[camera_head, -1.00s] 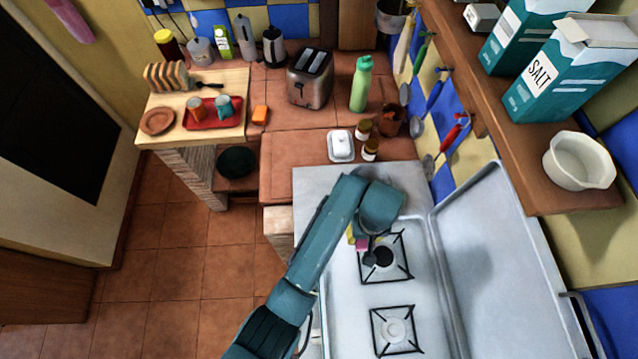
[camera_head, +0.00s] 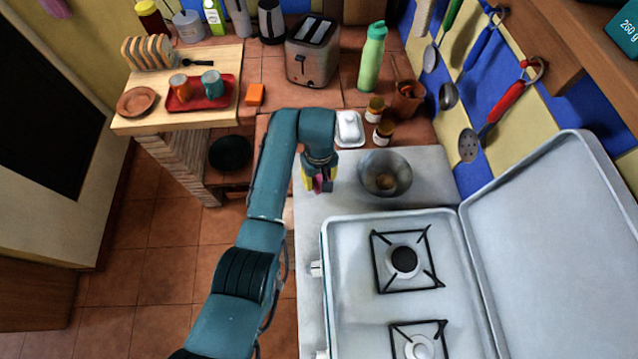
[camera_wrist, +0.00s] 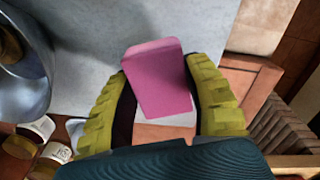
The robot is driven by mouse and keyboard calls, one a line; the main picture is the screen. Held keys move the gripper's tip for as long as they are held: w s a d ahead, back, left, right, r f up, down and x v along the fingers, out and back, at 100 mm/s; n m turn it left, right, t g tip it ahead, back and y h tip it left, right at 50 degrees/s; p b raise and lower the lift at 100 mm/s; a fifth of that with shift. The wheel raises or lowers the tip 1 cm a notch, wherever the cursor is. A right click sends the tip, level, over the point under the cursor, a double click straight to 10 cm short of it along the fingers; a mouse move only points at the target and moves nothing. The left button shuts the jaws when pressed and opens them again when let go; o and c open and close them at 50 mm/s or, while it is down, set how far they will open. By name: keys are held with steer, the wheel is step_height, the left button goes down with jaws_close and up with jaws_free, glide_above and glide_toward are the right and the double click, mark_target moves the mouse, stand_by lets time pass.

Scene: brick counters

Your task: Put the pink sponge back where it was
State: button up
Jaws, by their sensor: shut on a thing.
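The pink sponge (camera_wrist: 158,78) is held between the two yellow fingers of my gripper (camera_head: 319,183). In the wrist view the sponge is slightly tilted, with a finger on each side. In the head view only a small pink part of it shows between the fingers. My gripper is over the grey counter strip (camera_head: 322,214) behind the stove, near its left edge and left of the metal bowl (camera_head: 371,187). Whether the sponge touches the counter cannot be told.
A small item sits in the bowl. The white butter dish (camera_head: 349,128) and two jars (camera_head: 375,108) stand behind. The stove (camera_head: 355,270) with its raised lid (camera_head: 545,230) is in front. An orange block (camera_head: 255,95) lies farther left, near the toaster (camera_head: 312,55).

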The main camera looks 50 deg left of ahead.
mark_target(319, 185)
step_height(319, 185, down, 3)
steer(key=shift+f, duration=0.15)
steer(key=shift+f+b, duration=0.2)
steer(key=shift+b, duration=0.2)
steer(key=o, duration=1)
step_height(319, 185, up, 12)
steer(key=shift+r+p, duration=0.2)
steer(key=shift+p, duration=0.9)
